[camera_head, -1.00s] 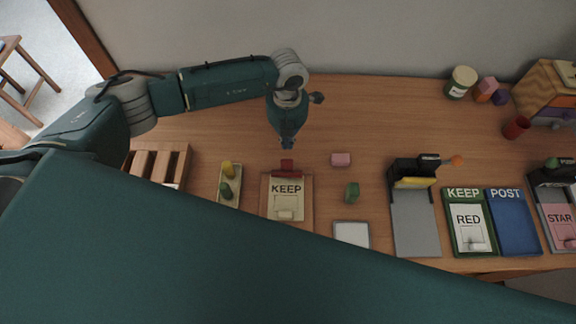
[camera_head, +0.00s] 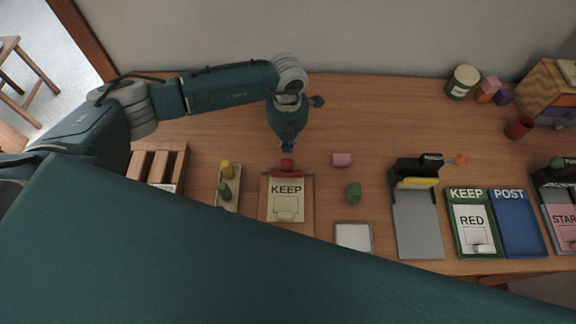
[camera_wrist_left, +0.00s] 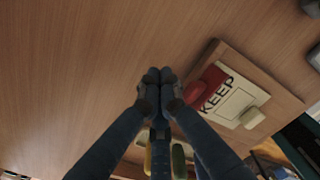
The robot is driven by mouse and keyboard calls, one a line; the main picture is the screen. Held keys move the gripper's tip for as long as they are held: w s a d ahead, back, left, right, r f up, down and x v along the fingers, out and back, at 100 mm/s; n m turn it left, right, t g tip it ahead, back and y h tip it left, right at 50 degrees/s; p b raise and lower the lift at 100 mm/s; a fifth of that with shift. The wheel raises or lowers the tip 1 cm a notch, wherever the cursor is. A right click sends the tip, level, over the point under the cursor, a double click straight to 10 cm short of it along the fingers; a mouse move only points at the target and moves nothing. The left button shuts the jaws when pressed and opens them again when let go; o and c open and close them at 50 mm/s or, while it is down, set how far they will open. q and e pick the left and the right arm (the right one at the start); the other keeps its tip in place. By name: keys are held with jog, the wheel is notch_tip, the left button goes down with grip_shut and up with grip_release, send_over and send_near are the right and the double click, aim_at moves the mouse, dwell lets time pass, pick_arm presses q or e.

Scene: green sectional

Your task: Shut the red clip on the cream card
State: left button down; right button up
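A cream card (camera_head: 287,203) marked KEEP lies on a brown board (camera_head: 265,212) at the middle of the table. The red clip (camera_head: 287,164) is at the board's far edge, at the top of the card. In the left wrist view the red clip (camera_wrist_left: 208,86) is just right of my fingertips, with the card (camera_wrist_left: 232,105) beyond it. I cannot tell whether the clip is open or shut. My left gripper (camera_head: 287,148) points down above the table just behind the clip. Its fingertips (camera_wrist_left: 159,76) are together with nothing between them. My right gripper is not in view.
A pink block (camera_head: 342,160) and a green block (camera_head: 353,193) are right of the board. A tray with yellow and green pieces (camera_head: 228,184) is on its left. A black and grey device (camera_head: 415,215) and a green KEEP folder (camera_head: 470,222) stand farther right.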

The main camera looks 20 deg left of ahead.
pick_arm(q)
jog(key=shift+s+d+r+p, duration=0.2)
jog(key=shift+s+p, duration=0.35)
jog(key=shift+s, duration=0.15)
jog(key=shift+s+d+r+p, duration=0.2)
jog(key=shift+s+p, duration=0.3)
jog(key=shift+s, duration=0.5)
jog(key=shift+r, duration=0.1)
jog(key=shift+r+p, duration=0.45)
jog(key=shift+r, duration=0.05)
jog(key=shift+r+p, duration=1.85)
jog(key=shift+r, duration=1.1)
